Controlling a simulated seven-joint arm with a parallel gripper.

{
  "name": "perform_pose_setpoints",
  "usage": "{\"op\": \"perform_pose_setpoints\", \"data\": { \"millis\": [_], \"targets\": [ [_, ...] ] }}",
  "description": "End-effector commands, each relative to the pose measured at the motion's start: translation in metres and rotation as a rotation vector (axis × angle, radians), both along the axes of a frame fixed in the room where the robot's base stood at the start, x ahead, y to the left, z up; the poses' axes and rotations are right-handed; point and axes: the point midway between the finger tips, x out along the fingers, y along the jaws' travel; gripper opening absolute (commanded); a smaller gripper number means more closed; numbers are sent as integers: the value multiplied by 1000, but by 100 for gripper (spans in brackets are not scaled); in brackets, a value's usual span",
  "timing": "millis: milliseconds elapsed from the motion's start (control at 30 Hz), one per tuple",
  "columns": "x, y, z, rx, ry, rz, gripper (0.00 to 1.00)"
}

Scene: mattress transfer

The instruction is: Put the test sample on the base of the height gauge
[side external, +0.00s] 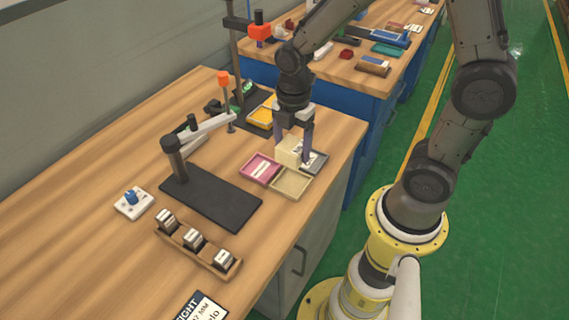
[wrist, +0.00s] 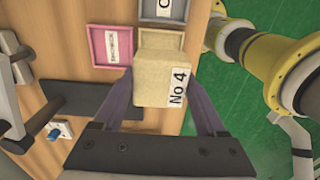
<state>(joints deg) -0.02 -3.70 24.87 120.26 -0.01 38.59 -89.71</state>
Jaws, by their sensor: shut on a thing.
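My gripper (side external: 293,147) is shut on a tan block, the test sample (side external: 287,154), and holds it over the small trays. In the wrist view the sample (wrist: 155,75) sits between the two fingers, with a white "No 4" label on its right side. What looks like the height gauge has a bare black base plate (side external: 212,201) to the left of my gripper. Its post (side external: 174,158) carries a grey arm swung toward the back, ending at an orange-topped probe (side external: 224,80). The base plate also shows in the wrist view (wrist: 92,97).
Pink (side external: 249,172), tan (side external: 291,191) and grey (side external: 320,159) trays are below and around the sample. A rack (side external: 197,253) with several small blocks stands in front of the plate. A white pad with a blue knob (side external: 133,204) lies left. A tall dark stand (side external: 237,55) rises behind.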

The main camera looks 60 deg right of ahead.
Motion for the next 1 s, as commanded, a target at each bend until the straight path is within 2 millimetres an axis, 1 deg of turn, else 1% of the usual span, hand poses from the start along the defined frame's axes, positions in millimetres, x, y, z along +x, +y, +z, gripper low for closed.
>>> {"op": "perform_pose_setpoints", "data": {
  "millis": [33, 133, 200, 333, 500, 600, 700, 767, 867, 1000],
  "targets": [
    [0, 0, 5, 0, -3, -11, 20],
    [-5, 0, 9, 0, -2, -67, 20],
    [-10, 5, 14, 0, -4, -114, 20],
    [-22, 30, 26, 1, -5, -145, 20],
    [-37, 64, 41, 1, -4, -100, 20],
    [-43, 78, 46, 0, -2, -49, 20],
    [-44, 87, 49, 0, -1, -12, 20],
    [-43, 91, 49, 0, 0, 0, 20],
    [-34, 96, 44, -1, 3, 7, 20],
    [-7, 106, 30, -2, 4, 6, 20]
  ]
}}
